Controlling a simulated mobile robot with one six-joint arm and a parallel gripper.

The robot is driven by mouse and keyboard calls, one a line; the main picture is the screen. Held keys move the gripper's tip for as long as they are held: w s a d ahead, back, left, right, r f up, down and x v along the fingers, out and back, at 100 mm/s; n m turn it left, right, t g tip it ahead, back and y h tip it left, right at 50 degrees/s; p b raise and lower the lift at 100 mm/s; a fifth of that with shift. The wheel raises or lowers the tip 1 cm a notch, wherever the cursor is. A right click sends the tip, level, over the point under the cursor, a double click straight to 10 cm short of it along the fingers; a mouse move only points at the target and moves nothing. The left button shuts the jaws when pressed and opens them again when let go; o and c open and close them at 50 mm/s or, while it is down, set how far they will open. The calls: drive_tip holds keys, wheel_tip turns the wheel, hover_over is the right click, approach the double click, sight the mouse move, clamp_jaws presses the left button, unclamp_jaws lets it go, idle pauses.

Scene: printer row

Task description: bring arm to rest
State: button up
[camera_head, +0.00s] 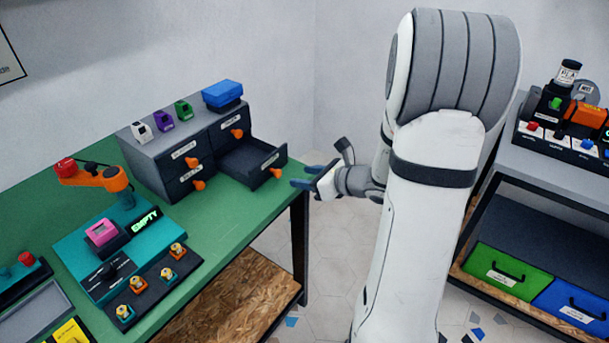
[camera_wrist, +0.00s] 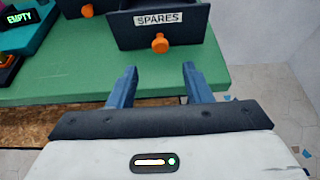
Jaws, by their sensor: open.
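My gripper (camera_head: 312,183) hangs at the right edge of the green table (camera_head: 232,220), with its blue fingers pointing left toward a grey drawer cabinet. In the wrist view my gripper (camera_wrist: 158,88) is open, with nothing between the fingers. The fingers lie in front of the pulled-out drawer labelled SPARES (camera_wrist: 160,25), apart from its orange knob (camera_wrist: 160,43). In the head view this lower right drawer (camera_head: 254,163) stands open. My white and grey arm reaches up from the bottom of the head view and bends down to the gripper.
A teal station (camera_head: 80,245) reading EMPTY stands left on the table, with an orange arm-like device (camera_head: 95,178) behind it. Small coloured blocks and a blue box (camera_head: 222,93) sit on the cabinet. At right, a shelf holds green (camera_head: 507,268) and blue bins. The floor between is open.

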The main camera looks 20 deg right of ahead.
drive_tip(key=s+a+r+n+g+p, duration=0.1)
drive_tip(key=s+a+r+n+g, duration=0.25)
drive_tip(key=s+a+n, duration=0.3)
drive_tip(key=s+a+r+n+g+p, duration=0.1)
drive_tip(key=s+a+r+n+g, duration=0.1)
drive_tip(key=s+a+n+g, duration=0.45)
drive_tip(key=s+d+r+n+h+p, duration=0.1)
drive_tip(key=s+d+r+n+h, duration=0.1)
drive_tip(key=n, duration=0.6)
drive_tip(key=s+d+r+n+t+h+p, duration=0.1)
drive_tip(key=s+d+r+n+h, duration=0.2)
drive_tip(key=s+n+h, duration=0.2)
drive_tip(key=s+n, duration=0.1)
drive_tip(key=n, duration=0.2)
drive_tip(key=shift+s+d+r, duration=0.15)
drive_tip(key=shift+d, duration=0.1)
drive_tip(key=shift+a, duration=0.1)
